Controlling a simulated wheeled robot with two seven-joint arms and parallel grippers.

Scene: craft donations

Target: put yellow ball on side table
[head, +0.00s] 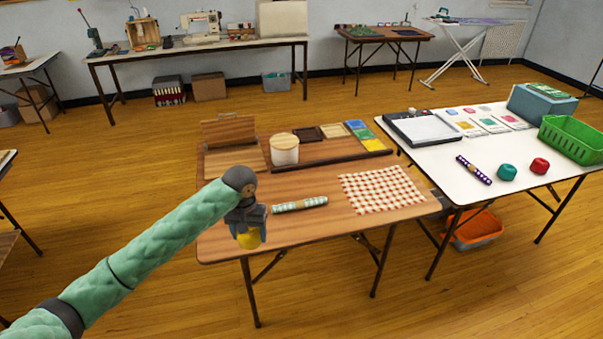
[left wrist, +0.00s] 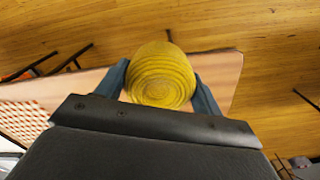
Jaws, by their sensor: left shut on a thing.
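The yellow ball (head: 249,239) is gripped in my left gripper (head: 248,236), at the near left part of the wooden-topped table (head: 330,222). In the left wrist view the ball (left wrist: 161,77) looks like wound yarn and sits between the two blue-grey fingers of the left gripper (left wrist: 163,90). The wooden table top (left wrist: 222,68) shows behind it. I cannot tell whether the ball is touching the table or just above it. My right gripper is not in view.
A green checked roll (head: 300,204) and a red checked cloth (head: 382,189) lie on the wooden table. A white lidded jar (head: 285,150) stands behind. The white table (head: 455,185) at right holds a purple roll (head: 473,169), a teal ball (head: 508,172), a red ball (head: 540,166) and a green basket (head: 572,140).

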